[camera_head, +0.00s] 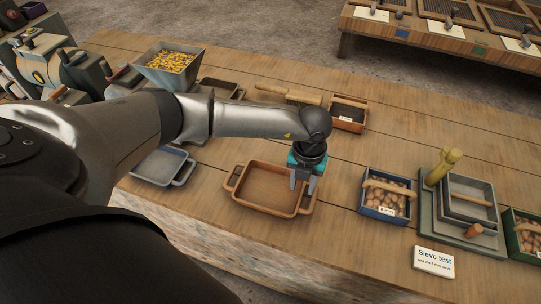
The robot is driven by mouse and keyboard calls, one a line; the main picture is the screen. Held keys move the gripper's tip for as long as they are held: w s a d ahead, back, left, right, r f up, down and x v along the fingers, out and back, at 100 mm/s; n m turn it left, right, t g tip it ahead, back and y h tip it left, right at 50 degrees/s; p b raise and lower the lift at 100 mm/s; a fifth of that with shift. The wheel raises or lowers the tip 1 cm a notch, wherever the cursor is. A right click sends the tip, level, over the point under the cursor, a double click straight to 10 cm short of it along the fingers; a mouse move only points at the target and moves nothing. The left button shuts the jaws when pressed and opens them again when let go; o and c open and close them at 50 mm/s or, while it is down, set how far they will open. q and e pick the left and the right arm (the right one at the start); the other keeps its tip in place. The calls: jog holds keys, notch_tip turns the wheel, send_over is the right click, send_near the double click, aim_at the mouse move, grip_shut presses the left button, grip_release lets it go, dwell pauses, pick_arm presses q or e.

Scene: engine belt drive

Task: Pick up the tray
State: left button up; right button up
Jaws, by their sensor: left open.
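The likely tray is a brown, shallow, empty wooden tray (268,188) with a handle at each end, lying on the bench near its front edge. A grey metal tray (160,166) lies to its left, partly behind my arm. My left gripper (302,187) is open and points down at the right end of the brown tray, by its right rim and handle. The fingers hide part of that rim. I cannot tell whether they touch it. My right gripper is not in view.
A blue-edged box of brown lumps (387,197) stands to the right, then a grey sieve stand (462,205) and a "Sieve test" card (434,261). A hopper of yellow pieces (172,62) and a small dark-filled box (347,113) stand behind. Bare bench lies around the brown tray.

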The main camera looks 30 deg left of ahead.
aim_at(300, 194)
pick_arm(q)
notch_tip(300, 194, down, 5)
jog(key=shift+a+f+b, duration=0.1)
jog(key=shift+f+b, duration=0.05)
jog(key=shift+b, duration=0.4)
grip_shut()
dwell(1.1)
